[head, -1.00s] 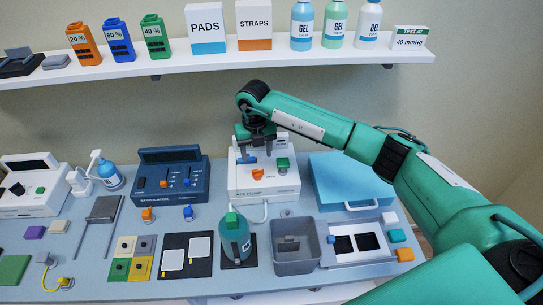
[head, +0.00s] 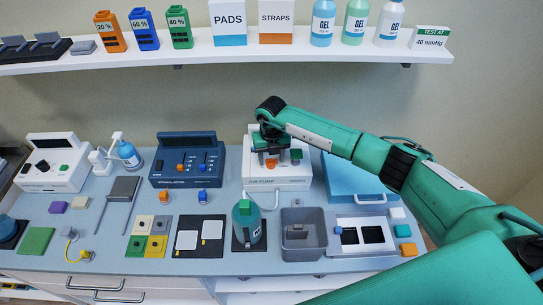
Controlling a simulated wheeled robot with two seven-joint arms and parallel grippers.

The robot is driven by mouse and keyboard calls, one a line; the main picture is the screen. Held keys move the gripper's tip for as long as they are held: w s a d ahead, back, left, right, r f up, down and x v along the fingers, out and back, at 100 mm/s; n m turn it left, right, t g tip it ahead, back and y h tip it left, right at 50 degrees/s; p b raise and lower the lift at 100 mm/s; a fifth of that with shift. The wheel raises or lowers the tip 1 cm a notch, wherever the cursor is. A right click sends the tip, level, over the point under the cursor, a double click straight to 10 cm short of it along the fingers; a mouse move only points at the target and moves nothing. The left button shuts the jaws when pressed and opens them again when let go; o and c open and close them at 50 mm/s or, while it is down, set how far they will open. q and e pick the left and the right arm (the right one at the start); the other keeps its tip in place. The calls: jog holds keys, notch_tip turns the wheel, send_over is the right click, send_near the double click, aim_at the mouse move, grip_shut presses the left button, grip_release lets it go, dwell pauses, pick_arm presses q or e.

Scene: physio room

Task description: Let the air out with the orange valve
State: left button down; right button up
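The air pump (head: 262,182) is a white unit standing at the back of the table, with a blank sloped face, a green button (head: 296,155) and a small orange valve (head: 271,163). My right gripper (head: 271,158) points down in front of the pump, just above and around the orange valve. Its two dark fingers show apart, one on each side of the valve. Whether they touch it cannot be told. The gripper hides the blue knob and part of the pump's face. My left gripper is out of view.
A blue stimulator (head: 187,160) stands left of the pump, a blue case (head: 350,180) right of it. A loaded shelf (head: 230,55) runs above.

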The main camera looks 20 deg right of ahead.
jog(key=c, duration=0.7)
jog(key=shift+f, duration=0.1)
jog(key=shift+w+f+n+b, duration=0.1)
jog(key=shift+n+b, duration=0.3)
jog(key=shift+b, duration=0.45)
jog(key=n+b, duration=1.2)
jog(key=b, duration=0.4)
jog(key=shift+b, duration=0.4)
jog(key=shift+n+b, duration=0.6)
jog(key=shift+b, duration=0.1)
jog(key=shift+w+n+b, duration=0.1)
jog(key=shift+n+b, duration=0.2)
jog(key=shift+n, duration=0.3)
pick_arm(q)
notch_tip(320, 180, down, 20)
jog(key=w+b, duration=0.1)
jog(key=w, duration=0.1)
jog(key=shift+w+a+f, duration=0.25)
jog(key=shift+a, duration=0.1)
pick_arm(e)
jog(key=shift+r+n, duration=0.25)
jog(key=shift+n, duration=0.25)
